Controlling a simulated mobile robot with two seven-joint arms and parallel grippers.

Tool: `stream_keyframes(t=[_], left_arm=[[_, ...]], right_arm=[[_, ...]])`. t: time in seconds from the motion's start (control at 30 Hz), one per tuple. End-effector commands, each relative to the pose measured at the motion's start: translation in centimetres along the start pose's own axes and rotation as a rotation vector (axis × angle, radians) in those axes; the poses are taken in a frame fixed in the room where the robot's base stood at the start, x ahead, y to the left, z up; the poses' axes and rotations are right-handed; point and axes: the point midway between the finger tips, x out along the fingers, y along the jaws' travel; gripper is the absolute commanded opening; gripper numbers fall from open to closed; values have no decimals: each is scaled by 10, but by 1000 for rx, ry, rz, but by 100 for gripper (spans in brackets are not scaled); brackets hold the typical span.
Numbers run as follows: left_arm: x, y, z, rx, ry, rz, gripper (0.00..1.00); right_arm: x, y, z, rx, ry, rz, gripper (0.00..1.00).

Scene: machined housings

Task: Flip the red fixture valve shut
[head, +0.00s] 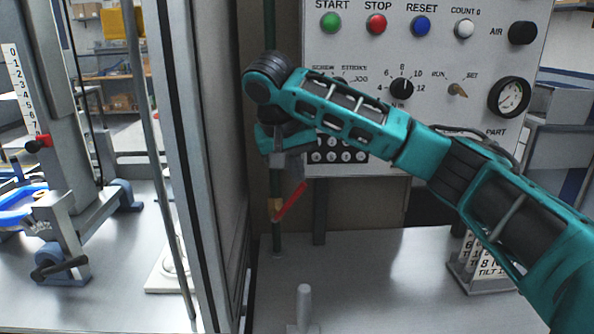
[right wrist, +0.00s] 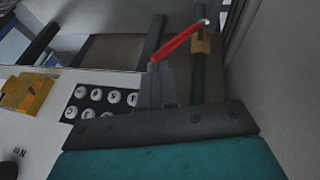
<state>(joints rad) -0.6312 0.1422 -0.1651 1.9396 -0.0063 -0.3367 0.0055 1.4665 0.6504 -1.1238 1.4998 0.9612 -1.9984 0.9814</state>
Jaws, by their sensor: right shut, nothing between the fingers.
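The red valve handle (head: 291,201) slants up and to the right from a brass valve body (head: 275,207) on a dark green vertical pipe (head: 277,240). My right gripper (head: 298,174) is shut and empty, just above the handle's upper, free end. In the right wrist view the red handle (right wrist: 178,42) runs from beside the brass body (right wrist: 201,46) to the fingertips (right wrist: 154,68). Its end overlaps the fingertips there; I cannot tell whether they touch. My left gripper is not in view.
A control panel (head: 430,60) with buttons, dials and a gauge (head: 510,97) stands behind my right arm. A grey frame post (head: 205,150) rises left of the pipe. A label holder (head: 480,268) stands on the bench at right.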

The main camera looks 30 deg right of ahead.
Motion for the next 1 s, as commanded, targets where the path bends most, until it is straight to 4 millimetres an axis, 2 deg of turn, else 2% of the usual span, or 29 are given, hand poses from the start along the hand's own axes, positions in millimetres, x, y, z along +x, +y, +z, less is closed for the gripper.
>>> stream_keyframes(t=[0.13, 0.47, 1.0], left_arm=[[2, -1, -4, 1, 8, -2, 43], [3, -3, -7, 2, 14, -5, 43], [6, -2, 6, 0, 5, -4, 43]], right_arm=[[7, 0, 0, 0, 0, 0, 0], [8, 0, 0, 0, 0, 1, 0], [13, 7, 3, 52, 4, -124, 0]])
